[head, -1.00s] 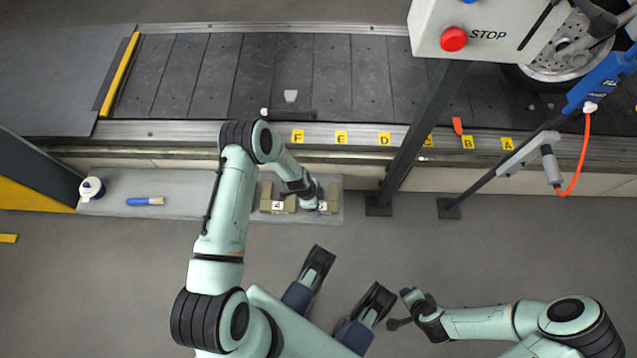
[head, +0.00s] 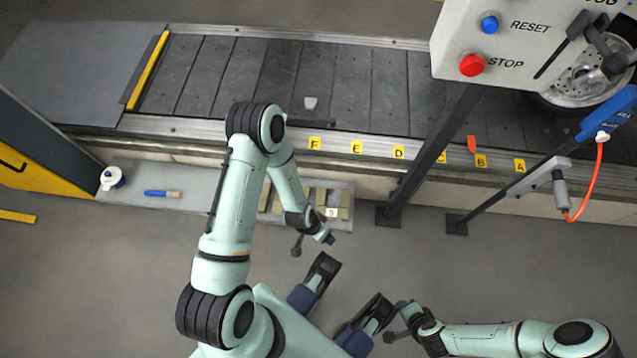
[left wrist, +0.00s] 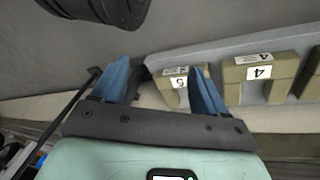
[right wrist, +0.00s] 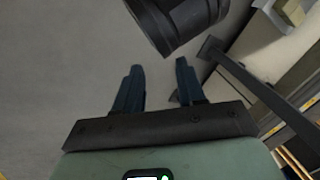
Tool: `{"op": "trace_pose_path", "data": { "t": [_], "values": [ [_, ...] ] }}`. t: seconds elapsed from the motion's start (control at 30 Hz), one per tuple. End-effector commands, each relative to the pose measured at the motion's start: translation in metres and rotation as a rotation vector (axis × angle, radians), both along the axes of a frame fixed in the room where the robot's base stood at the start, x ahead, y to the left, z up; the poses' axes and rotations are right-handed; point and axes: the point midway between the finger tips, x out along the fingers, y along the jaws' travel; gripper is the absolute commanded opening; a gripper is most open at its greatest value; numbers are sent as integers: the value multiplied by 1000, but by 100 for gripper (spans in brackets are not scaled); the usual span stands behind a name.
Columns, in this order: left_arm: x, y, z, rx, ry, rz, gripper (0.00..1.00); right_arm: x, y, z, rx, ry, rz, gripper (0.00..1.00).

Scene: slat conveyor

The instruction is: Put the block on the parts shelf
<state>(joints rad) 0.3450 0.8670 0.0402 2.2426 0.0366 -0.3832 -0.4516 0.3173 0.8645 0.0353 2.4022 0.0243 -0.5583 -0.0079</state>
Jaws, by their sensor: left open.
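The parts shelf (head: 222,190) is the long grey ledge in front of the conveyor. A small pale grey piece (head: 310,103) lies on the conveyor; I cannot tell which piece is the task's block. My left gripper (head: 312,243) is open and empty, just in front of the shelf by piece 5. In the left wrist view, its right finger partly covers piece 5 (left wrist: 175,82). My right gripper (head: 393,321) is open and empty over the floor.
The shelf's middle is partly behind my arm.

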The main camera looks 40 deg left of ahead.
Motion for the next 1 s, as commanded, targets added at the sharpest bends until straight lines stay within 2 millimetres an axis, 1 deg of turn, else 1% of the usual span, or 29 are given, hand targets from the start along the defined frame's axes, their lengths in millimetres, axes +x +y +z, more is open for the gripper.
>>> {"op": "trace_pose_path", "data": {
  "t": [0.03, 0.1, 0.23, 0.33, 0.57, 0.63, 0.67, 0.77, 0.87, 0.9, 1.0],
  "values": [
    [-12, -7, 4, -19, 20, 95, 73, 0, 0, 0, 0, 0, 0, 39],
    [-23, -13, 8, -42, 39, 218, 73, 0, 0, 0, 0, -1, 0, 39],
    [-35, -19, 14, -68, 59, 356, 73, 0, 0, 0, 0, -1, 0, 39],
    [-37, -20, 15, -76, 65, 394, 73, 0, 0, 0, 0, -1, 0, 39],
    [-37, -20, 15, -76, 65, 397, 73, 0, 0, 0, 0, -1, 0, 39],
    [-39, -21, 20, -77, 69, 395, 73, -1, 1, 5, 1, 3, 1, 39],
    [-40, -22, 24, -78, 73, 393, 73, -3, 1, 9, 4, 6, 3, 39],
    [-50, -26, 47, -84, 98, 383, 73, -13, 5, 32, 14, 29, 12, 39],
    [-65, -32, 82, -93, 141, 368, 73, -27, 12, 68, 33, 69, 29, 39],
    [-71, -35, 97, -97, 162, 361, 73, -33, 15, 82, 41, 88, 36, 39],
    [-86, -42, 131, -107, 219, 342, 73, -49, 22, 116, 62, 142, 56, 39]
  ]
}}
